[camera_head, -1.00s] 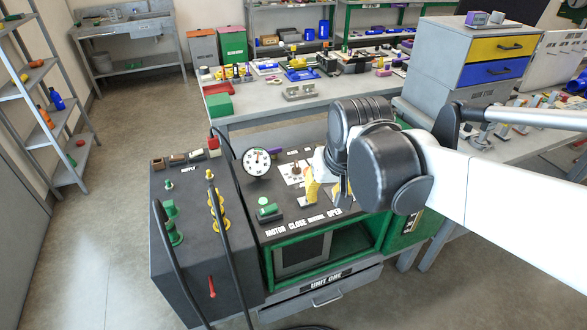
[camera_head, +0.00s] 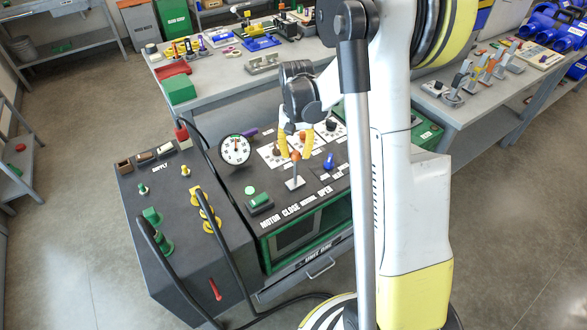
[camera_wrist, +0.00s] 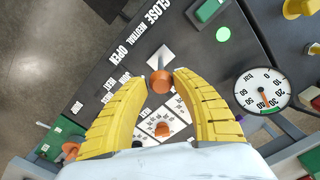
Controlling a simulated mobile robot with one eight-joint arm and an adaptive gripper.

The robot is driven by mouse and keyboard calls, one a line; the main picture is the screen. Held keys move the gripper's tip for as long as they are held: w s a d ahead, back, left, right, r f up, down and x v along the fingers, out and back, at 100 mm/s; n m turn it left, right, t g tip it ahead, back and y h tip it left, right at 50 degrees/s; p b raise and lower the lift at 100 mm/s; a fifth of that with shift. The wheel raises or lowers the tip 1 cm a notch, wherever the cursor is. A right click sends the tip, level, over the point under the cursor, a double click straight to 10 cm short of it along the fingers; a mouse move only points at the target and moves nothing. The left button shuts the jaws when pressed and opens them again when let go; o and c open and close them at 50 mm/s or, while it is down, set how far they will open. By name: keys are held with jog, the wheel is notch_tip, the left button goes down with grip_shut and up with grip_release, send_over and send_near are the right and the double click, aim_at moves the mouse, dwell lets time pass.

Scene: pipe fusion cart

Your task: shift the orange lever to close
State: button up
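The orange lever has a round orange knob (camera_head: 295,156) on a metal stem, rising from a silver plate (camera_head: 294,184) on the cart's dark top. In the wrist view the orange knob (camera_wrist: 160,82) sits between the yellow fingertips of my gripper (camera_wrist: 161,76). The fingers are apart on both sides of the knob, and the right fingertip looks very close to it; I cannot tell whether they touch. In the head view my gripper (camera_head: 295,147) is over the lever, pointing down. The labels CLOSE, NEUTRAL and OPEN (camera_wrist: 135,33) run beside the lever plate.
A green button (camera_head: 260,203) and a pressure dial (camera_head: 235,150) are to the left. Another orange knob (camera_wrist: 162,130) sits on a white panel under the gripper. Black cables (camera_head: 225,235) hang over the cart's left.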

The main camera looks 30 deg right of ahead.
jog(key=b, duration=0.2)
send_over(295, 182)
jog(key=f, duration=0.7)
jog(key=shift+w+d+f, duration=0.2)
jog(key=shift+w, duration=0.05)
grip_shut()
